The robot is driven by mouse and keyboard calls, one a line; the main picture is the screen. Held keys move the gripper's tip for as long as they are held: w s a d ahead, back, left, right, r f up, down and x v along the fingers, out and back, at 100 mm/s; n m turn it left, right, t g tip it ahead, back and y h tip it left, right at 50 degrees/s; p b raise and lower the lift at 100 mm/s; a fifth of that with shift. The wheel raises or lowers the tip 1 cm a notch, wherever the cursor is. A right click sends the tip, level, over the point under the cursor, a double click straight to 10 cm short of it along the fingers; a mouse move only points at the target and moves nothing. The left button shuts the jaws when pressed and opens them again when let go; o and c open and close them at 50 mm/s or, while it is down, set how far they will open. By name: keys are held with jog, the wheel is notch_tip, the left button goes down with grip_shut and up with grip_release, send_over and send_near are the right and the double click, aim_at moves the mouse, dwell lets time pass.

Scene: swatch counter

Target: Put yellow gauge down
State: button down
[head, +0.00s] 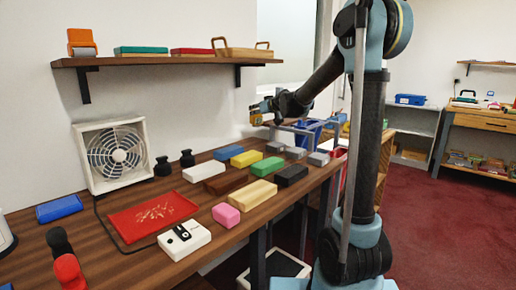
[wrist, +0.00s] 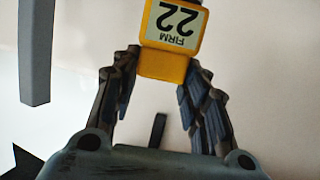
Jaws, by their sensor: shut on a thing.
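The yellow gauge (wrist: 165,62) is between the fingers of my gripper (wrist: 160,85) in the wrist view. Its pale label reads "FIRM 22" upside down, and its top runs out of the picture. In the head view my gripper (head: 268,106) is at the far end of the counter, raised above the top. The gauge (head: 256,117) shows there as a small yellow patch at the fingertips. The gripper is shut on it. Whether the gauge touches anything below cannot be told.
Several coloured blocks, among them a yellow one (head: 246,158) and a green one (head: 267,167), lie on the wooden counter (head: 225,250). A red mat (head: 152,217), a white device (head: 184,240) and a fan (head: 115,155) are nearer. A shelf (head: 160,60) hangs above.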

jog(key=shift+w+d, duration=0.1)
jog(key=shift+d, duration=0.05)
jog(key=shift+f, duration=5)
jog(key=shift+f, duration=0.1)
jog(key=c, duration=0.9)
grip_release()
jog(key=shift+c, duration=0.2)
jog(key=shift+s, duration=0.2)
jog(key=v, duration=1.2)
